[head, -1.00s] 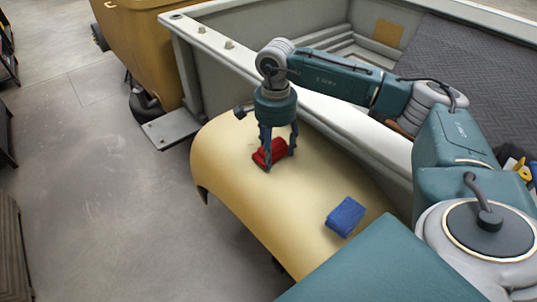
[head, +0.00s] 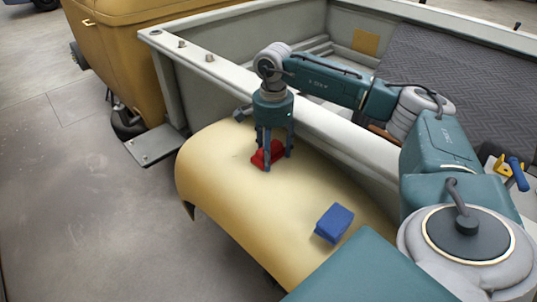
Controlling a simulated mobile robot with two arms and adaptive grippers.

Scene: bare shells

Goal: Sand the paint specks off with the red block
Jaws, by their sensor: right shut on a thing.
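The red block (head: 267,155) sits on the upper part of the curved, pale yellow fender (head: 220,180). My right gripper (head: 277,160) points down from above and is shut on the red block, with a finger on either side. The block's underside is hidden, and it looks to be touching the fender. A faint dark mark (head: 237,157) shows on the fender left of the block; I cannot tell if it is a paint speck. A blue block (head: 334,223) lies on the lower right part of the fender. My left gripper is not in view.
The pale wall of a truck bed (head: 340,130) runs close behind the fender, with a dark ribbed mat (head: 450,75) inside. A yellow cab (head: 120,50) stands at the upper left. A metal step plate (head: 155,147) juts out beside the fender. The concrete floor at left is clear.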

